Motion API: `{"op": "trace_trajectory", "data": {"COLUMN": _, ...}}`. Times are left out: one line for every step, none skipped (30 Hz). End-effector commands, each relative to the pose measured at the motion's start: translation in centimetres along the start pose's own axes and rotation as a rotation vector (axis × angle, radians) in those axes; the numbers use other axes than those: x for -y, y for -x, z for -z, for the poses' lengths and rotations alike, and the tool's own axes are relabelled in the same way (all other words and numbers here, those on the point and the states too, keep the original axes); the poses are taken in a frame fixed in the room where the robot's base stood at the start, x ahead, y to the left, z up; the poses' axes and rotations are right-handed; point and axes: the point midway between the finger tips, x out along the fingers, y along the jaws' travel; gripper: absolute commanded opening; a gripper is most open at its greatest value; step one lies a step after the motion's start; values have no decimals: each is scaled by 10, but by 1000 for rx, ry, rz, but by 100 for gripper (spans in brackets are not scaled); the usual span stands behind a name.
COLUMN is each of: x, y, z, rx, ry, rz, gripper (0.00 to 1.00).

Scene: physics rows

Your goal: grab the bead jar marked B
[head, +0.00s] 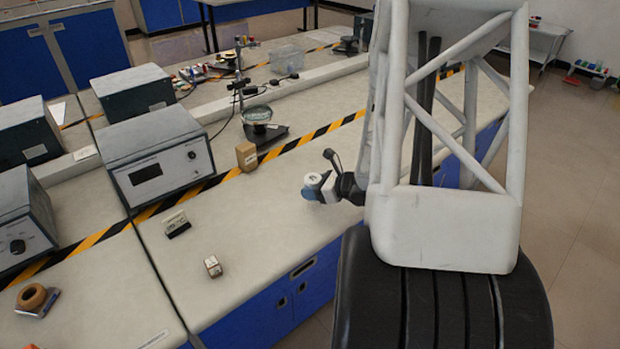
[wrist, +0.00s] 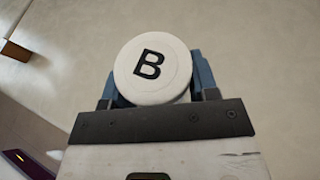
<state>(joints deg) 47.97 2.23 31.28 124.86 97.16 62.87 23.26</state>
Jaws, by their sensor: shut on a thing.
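The bead jar marked B shows in the wrist view as a round white lid (wrist: 153,70) with a black letter B. My gripper (wrist: 153,90) has its blue fingers on both sides of the jar and is shut on it. In the head view my gripper (head: 319,187) is over the right part of the bench, near its front edge. The jar's white lid (head: 314,179) shows small between the fingers there. The jar's body is mostly hidden, and I cannot tell whether it touches the bench top.
A brown box (head: 246,156) stands by the striped tape. A small box (head: 213,266) and a black-and-white item (head: 177,224) lie on the bench (head: 250,220) to the left. A grey instrument (head: 155,160) and a stand with a round dish (head: 258,115) are behind. Bench between is clear.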

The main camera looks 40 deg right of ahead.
Motion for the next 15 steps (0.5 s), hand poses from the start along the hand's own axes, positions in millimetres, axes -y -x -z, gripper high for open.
{"op": "trace_trajectory", "data": {"x": -8, "y": 5, "z": 1, "rx": 0, "ry": -1, "rz": 1, "gripper": 28}}
{"op": "trace_trajectory", "data": {"x": -12, "y": 8, "z": 2, "rx": 0, "ry": -1, "rz": 1, "gripper": 28}}
{"op": "trace_trajectory", "data": {"x": -16, "y": 11, "z": 2, "rx": 1, "ry": 0, "rz": 2, "gripper": 28}}
{"op": "trace_trajectory", "data": {"x": -20, "y": 14, "z": 3, "rx": 1, "ry": -1, "rz": 2, "gripper": 28}}
{"op": "trace_trajectory", "data": {"x": -24, "y": 16, "z": 4, "rx": 1, "ry": -1, "rz": 1, "gripper": 28}}
{"op": "trace_trajectory", "data": {"x": -28, "y": 19, "z": 4, "rx": 1, "ry": -2, "rz": 1, "gripper": 28}}
{"op": "trace_trajectory", "data": {"x": -31, "y": 21, "z": 5, "rx": 1, "ry": -2, "rz": 1, "gripper": 28}}
{"op": "trace_trajectory", "data": {"x": -34, "y": 23, "z": 5, "rx": 1, "ry": -1, "rz": 1, "gripper": 28}}
{"op": "trace_trajectory", "data": {"x": -37, "y": 25, "z": 5, "rx": 1, "ry": -1, "rz": 1, "gripper": 28}}
{"op": "trace_trajectory", "data": {"x": -40, "y": 26, "z": 6, "rx": 1, "ry": -1, "rz": 1, "gripper": 28}}
{"op": "trace_trajectory", "data": {"x": -42, "y": 28, "z": 6, "rx": 1, "ry": -2, "rz": 1, "gripper": 28}}
{"op": "trace_trajectory", "data": {"x": -45, "y": 29, "z": 7, "rx": 1, "ry": -2, "rz": 1, "gripper": 28}}
{"op": "trace_trajectory", "data": {"x": -46, "y": 30, "z": 7, "rx": 1, "ry": -1, "rz": 1, "gripper": 28}}
{"op": "trace_trajectory", "data": {"x": -48, "y": 31, "z": 7, "rx": 1, "ry": -1, "rz": 1, "gripper": 28}}
{"op": "trace_trajectory", "data": {"x": -49, "y": 32, "z": 7, "rx": 1, "ry": -1, "rz": 1, "gripper": 28}}
